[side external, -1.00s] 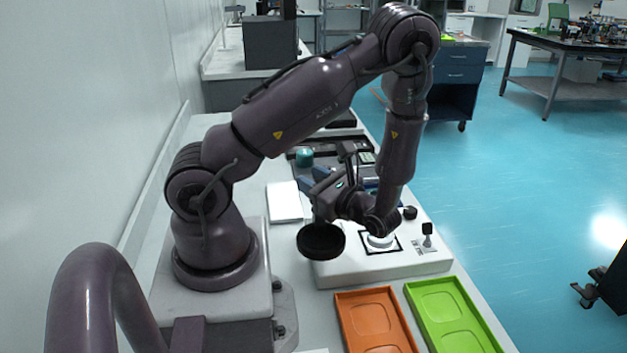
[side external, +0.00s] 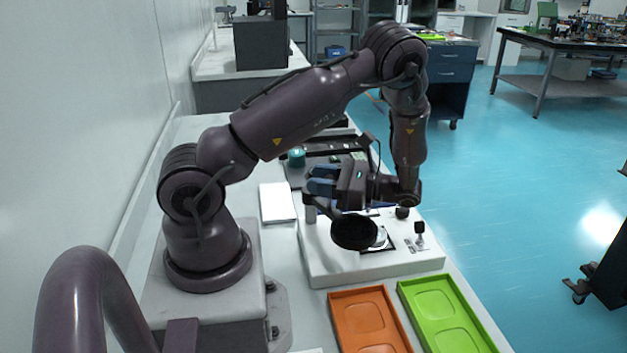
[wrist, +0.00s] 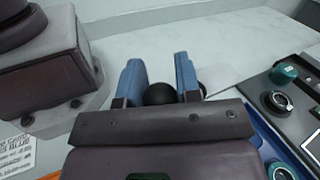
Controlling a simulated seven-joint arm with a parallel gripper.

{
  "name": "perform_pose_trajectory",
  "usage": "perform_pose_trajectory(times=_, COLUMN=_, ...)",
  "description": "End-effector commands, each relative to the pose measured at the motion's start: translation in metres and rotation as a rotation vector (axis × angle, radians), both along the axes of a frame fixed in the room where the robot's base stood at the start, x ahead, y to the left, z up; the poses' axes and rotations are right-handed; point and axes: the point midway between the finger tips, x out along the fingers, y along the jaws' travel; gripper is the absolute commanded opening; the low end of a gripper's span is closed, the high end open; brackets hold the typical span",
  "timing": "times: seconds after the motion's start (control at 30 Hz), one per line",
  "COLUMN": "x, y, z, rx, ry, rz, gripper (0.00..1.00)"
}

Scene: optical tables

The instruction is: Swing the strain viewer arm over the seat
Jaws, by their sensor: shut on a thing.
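The strain viewer arm ends in a round black disc (side external: 354,232), which hangs above the white base unit (side external: 335,268) on the bench. The seat, a pale round spot in a black square outline (side external: 380,240), lies just right of the disc and is partly covered by it in the side view. My gripper (side external: 319,187) is at the viewer arm, behind and left of the disc. In the wrist view, its blue fingers (wrist: 160,72) stand either side of a dark round knob (wrist: 159,94), shut on the viewer arm. The exact contact is partly hidden.
An orange tray (side external: 364,318) and a green tray (side external: 447,312) lie in front of the base unit. A small black knob (side external: 420,228) stands at its right. A white pad (side external: 278,202) lies left, with a teal-capped item (side external: 296,157) behind.

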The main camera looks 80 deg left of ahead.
Motion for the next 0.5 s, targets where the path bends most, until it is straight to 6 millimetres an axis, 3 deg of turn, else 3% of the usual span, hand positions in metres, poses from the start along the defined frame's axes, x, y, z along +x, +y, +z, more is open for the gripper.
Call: perform_pose_trajectory(times=0.5, x=0.022, y=0.009, z=0.0, rx=-0.001, ry=-0.002, rz=0.408, gripper=0.0)
